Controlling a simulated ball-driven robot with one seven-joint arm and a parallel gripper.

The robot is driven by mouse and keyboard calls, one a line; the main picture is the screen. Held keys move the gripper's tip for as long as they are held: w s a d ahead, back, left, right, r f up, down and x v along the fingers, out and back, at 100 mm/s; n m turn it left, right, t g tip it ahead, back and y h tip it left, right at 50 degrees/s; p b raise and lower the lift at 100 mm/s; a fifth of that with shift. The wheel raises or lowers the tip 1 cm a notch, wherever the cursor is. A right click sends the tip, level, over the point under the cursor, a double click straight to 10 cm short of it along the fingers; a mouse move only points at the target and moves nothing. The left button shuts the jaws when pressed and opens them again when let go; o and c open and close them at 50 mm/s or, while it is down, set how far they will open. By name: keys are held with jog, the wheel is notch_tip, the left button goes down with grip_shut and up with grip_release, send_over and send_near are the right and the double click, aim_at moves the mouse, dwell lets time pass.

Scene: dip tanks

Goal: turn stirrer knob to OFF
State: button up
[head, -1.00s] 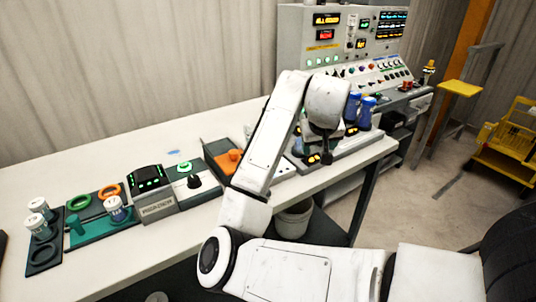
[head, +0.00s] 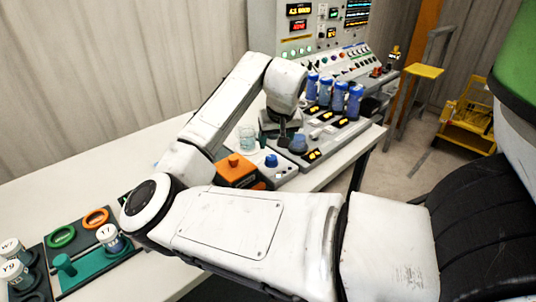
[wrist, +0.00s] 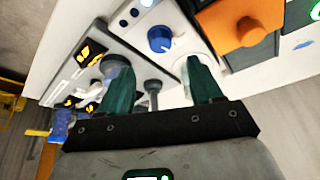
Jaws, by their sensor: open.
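A blue knob (wrist: 160,38) with a pale pointer mark sits on a white-and-grey box, which I take for the stirrer. The blue knob also shows in the head view (head: 271,160), at the front of its box beside an orange unit. Its lettering is too small to read. My gripper (wrist: 155,68) is open and empty, its two dark green fingers spread apart. In the wrist view the knob lies beyond the gap between the fingertips, apart from them. In the head view my gripper (head: 273,136) hangs just behind the knob.
The orange unit with its orange knob (head: 233,160) stands close left of the blue knob. A glass beaker (head: 247,138) stands behind it. A grey rack (head: 325,138) with blue-capped bottles (head: 338,97) stands close to the right. The table's front edge is nearby.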

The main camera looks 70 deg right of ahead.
aim_at(271, 157)
jog(key=x, duration=0.8)
jog(key=shift+f, duration=0.35)
jog(key=shift+c, duration=0.2)
jog(key=c, duration=1)
jog(key=shift+r, duration=0.1)
jog(key=shift+p, duration=0.4)
jog(key=shift+d+r+n+p, duration=0.1)
jog(key=shift+r+n+p, duration=0.05)
jog(key=shift+n+p, duration=0.55)
jog(key=shift+s+n+t+y+p, duration=0.1)
jog(key=shift+n+t+y+p, duration=0.35)
jog(key=shift+n+p, duration=0.65)
jog(key=shift+n+t+y+p, duration=0.25)
jog(key=shift+n+y+p, duration=0.2)
jog(key=shift+n+p, duration=0.9)
